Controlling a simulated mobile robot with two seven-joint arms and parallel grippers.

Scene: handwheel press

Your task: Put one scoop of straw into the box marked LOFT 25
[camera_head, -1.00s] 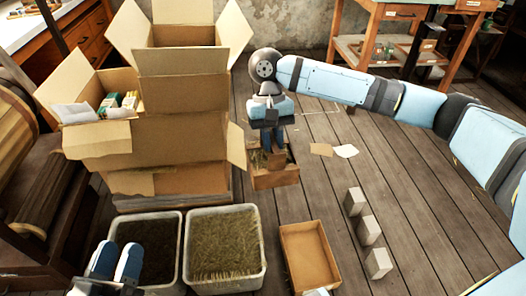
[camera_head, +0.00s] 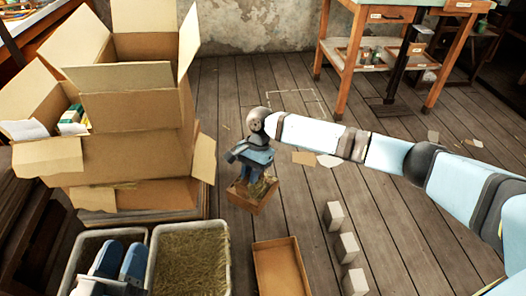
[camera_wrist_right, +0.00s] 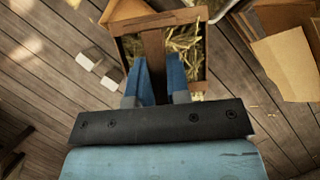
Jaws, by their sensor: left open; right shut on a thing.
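My right gripper (camera_head: 249,163) is shut on the upright wooden middle piece of a box-shaped wooden scoop (camera_head: 247,204) with straw in it. The right wrist view shows the blue fingers (camera_wrist_right: 158,78) either side of this piece, and straw (camera_wrist_right: 186,50) in the scoop. The scoop is right of the stacked cardboard boxes; its height above the floor is hard to tell. A grey bin of straw (camera_head: 192,262) stands at the front. My left gripper (camera_head: 121,252) is open and empty over a bin of dark material (camera_head: 97,243). I can read no LOFT 25 mark.
Open cardboard boxes (camera_head: 135,110) are stacked at the left, flaps sticking out. A shallow, empty wooden tray (camera_head: 280,268) lies at the front, with several pale blocks (camera_head: 347,247) right of it. A workbench (camera_head: 385,40) stands at the back. Floor between is mostly clear.

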